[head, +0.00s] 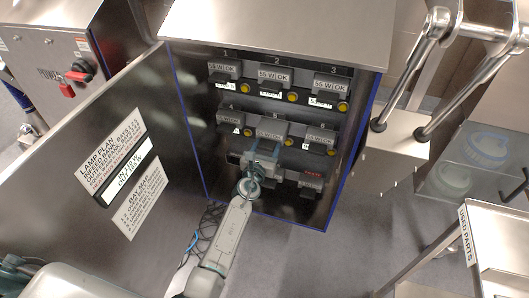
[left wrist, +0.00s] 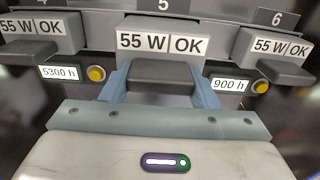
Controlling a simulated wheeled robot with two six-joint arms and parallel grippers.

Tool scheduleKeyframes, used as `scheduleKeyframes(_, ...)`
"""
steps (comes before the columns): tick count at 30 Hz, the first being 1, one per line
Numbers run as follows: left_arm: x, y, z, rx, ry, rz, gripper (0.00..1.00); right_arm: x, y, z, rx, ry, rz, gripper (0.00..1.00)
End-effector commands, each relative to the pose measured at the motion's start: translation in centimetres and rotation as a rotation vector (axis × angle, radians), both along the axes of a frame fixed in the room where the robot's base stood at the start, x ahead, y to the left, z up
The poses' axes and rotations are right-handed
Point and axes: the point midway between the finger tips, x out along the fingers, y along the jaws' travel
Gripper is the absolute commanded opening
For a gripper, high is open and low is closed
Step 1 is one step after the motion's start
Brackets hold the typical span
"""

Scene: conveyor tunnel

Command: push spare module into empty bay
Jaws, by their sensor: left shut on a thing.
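My right gripper is not in view.
Modules stand at bay 4 (left wrist: 32,32) and bay 6 (left wrist: 274,48), close on both sides. Yellow buttons (left wrist: 96,73) sit between bays. The cabinet door (head: 70,120) hangs open at left. A USED PARTS tray (head: 500,245) stands lower right.

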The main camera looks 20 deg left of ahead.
Motion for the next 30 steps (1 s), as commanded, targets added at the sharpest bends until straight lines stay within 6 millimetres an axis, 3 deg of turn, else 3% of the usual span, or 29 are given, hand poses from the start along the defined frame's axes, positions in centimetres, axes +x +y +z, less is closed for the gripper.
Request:
scheduleKeyframes(15, 3.4, -0.1, 0.1, 0.001, -0.003, 0.001, 0.08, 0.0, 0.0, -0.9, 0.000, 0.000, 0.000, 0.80)
scheduleKeyframes(29, 3.4, -0.1, 0.3, 0.001, -0.003, 0.001, 0.08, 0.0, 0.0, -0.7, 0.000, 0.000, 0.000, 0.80)
scheduleKeyframes(30, 3.4, -0.1, 0.3, 0.001, -0.003, 0.001, 0.58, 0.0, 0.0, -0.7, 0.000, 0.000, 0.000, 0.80)
